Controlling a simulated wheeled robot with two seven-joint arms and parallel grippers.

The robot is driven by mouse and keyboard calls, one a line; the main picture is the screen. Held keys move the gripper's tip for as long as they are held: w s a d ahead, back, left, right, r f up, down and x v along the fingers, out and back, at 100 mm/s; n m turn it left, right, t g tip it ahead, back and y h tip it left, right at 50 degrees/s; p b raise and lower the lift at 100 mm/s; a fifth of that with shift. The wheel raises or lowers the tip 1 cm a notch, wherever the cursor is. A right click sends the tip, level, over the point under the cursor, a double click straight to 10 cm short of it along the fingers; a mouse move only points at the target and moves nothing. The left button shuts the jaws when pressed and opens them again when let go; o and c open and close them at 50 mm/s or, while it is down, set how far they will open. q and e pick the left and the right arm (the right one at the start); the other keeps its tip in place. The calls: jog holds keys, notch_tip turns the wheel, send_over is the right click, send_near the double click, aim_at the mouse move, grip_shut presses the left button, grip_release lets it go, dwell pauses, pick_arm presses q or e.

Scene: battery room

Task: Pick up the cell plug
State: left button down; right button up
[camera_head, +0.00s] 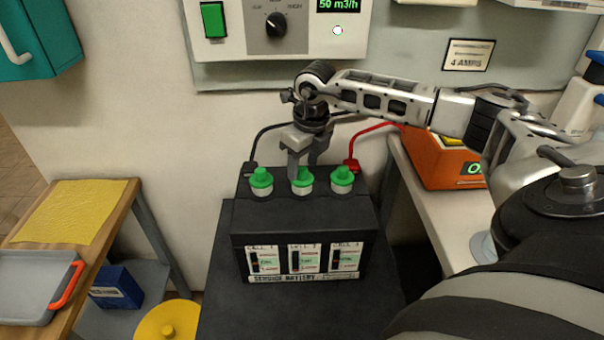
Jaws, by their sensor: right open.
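A black service battery (300,222) stands on a dark stand in the middle of the head view. Three green cell plugs sit in a row on its top: the left plug (261,180), the middle plug (302,184) and the right plug (342,179). My right gripper (303,168) points down over the middle plug, with its fingers open and their tips close to that plug. One finger partly covers the middle plug's top, and I cannot tell whether it touches. My left gripper is not in view.
A black clamp (250,168) and a red clamp (351,165) with cables sit at the battery's back corners. An orange charger (440,160) stands at the right. A wooden bench with a yellow cloth (72,211) and a grey tray (38,285) is at the left.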

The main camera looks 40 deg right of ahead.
jog(key=shift+w+f, duration=0.15)
jog(key=shift+f, duration=0.65)
grip_shut()
jog(key=shift+r, duration=0.1)
